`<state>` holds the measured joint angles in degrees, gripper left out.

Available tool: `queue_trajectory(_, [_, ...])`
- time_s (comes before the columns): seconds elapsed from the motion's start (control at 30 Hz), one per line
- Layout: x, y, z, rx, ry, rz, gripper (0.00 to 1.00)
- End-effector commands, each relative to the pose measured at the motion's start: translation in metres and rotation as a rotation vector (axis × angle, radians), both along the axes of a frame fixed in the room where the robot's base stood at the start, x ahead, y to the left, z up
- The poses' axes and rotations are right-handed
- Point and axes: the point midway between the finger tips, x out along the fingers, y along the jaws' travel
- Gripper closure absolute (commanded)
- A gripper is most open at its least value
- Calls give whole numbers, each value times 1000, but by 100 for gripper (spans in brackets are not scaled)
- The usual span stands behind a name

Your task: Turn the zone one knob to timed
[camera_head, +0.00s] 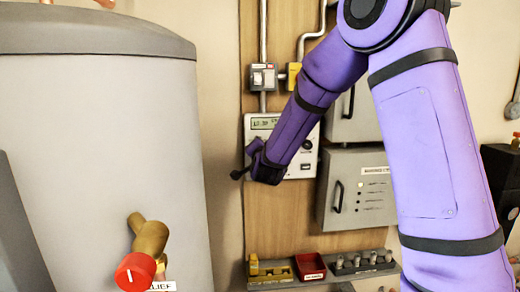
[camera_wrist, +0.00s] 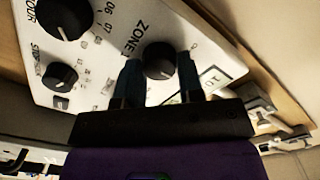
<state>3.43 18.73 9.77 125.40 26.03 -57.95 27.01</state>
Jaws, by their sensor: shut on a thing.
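The white control panel (camera_head: 296,172) is mounted on the wooden board, with a small display (camera_head: 264,123) at its top. My gripper (camera_head: 250,160) is at the panel's lower left in the head view, where my arm hides much of the panel. In the wrist view, my gripper (camera_wrist: 160,76) has one finger on each side of a round black knob (camera_wrist: 160,60) and is shut on it. This knob sits beside the "ZONE" lettering (camera_wrist: 129,38). The knob's pointer and its timed mark cannot be made out.
Other black knobs, one large (camera_wrist: 66,16) and one smaller (camera_wrist: 60,76), sit on the panel nearby. A grey cabinet (camera_head: 358,215) is right of the panel. A large grey tank (camera_head: 100,130) stands at left.

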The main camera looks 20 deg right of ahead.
Motion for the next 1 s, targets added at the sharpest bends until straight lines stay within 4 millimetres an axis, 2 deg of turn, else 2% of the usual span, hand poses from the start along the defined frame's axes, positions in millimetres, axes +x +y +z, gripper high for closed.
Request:
queue_trajectory(0.33, [0, 0, 0, 2, 0, -1, 89])
queue_trajectory(0.37, [0, 0, 0, 2, 0, -1, 63])
queue_trajectory(0.47, [0, 0, 0, 2, 0, -1, 41])
queue_trajectory(0.8, [-3, 1, 0, 2, -1, 0, 41])
queue_trajectory(1.0, [-27, 8, 0, 1, 0, 2, 41])
